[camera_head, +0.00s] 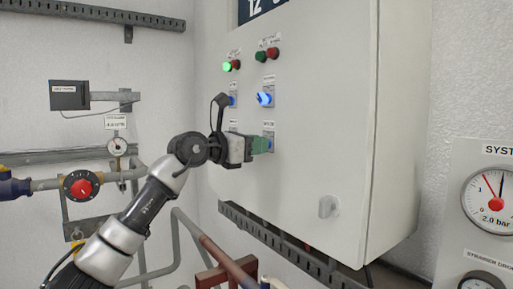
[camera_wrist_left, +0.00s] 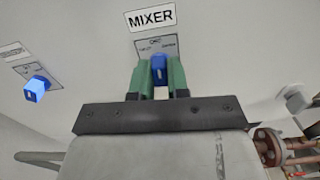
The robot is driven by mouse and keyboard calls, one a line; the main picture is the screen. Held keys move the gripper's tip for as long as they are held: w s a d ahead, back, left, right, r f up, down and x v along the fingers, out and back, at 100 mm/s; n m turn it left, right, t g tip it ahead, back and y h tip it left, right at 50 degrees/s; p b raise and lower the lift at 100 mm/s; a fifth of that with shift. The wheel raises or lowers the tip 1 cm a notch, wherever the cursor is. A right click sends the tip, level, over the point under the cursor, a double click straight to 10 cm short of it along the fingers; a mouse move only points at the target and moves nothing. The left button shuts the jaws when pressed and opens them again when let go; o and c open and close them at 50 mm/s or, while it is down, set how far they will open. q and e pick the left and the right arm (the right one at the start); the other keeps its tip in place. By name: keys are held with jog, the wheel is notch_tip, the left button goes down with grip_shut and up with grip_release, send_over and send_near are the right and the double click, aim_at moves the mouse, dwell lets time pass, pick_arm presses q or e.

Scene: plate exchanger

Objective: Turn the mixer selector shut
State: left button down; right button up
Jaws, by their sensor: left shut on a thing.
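The mixer selector is a blue knob (camera_wrist_left: 159,66) on the white cabinet front, under a label reading MIXER (camera_wrist_left: 151,18) in the left wrist view. In the head view only a small blue part of it (camera_head: 270,144) shows beside the fingertips. My left gripper (camera_head: 261,145) reaches it from the left and is shut on the knob. Its two green fingers (camera_wrist_left: 158,80) stand on either side of the knob in the left wrist view. The fingers hide the knob's lower part and some of its plate. My right gripper is not in view.
Another blue selector (camera_head: 264,98) sits above on the white cabinet (camera_head: 310,130), below green and red lamps (camera_head: 267,55). A further blue knob (camera_wrist_left: 37,88) is left of the mixer. Pipes and a red valve knob (camera_head: 82,187) lie left; a pressure gauge (camera_head: 493,200) is right.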

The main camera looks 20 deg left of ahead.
pick_arm(q)
jog(key=shift+a+n+b, duration=0.1)
jog(key=shift+n+b, duration=0.8)
jog(key=shift+n, duration=4.1)
jog(key=c, duration=1.1)
grip_release()
jog(key=b+v, duration=0.4)
jog(key=v, duration=0.6)
jog(key=shift+s+a, duration=0.25)
jog(key=shift+a, duration=0.05)
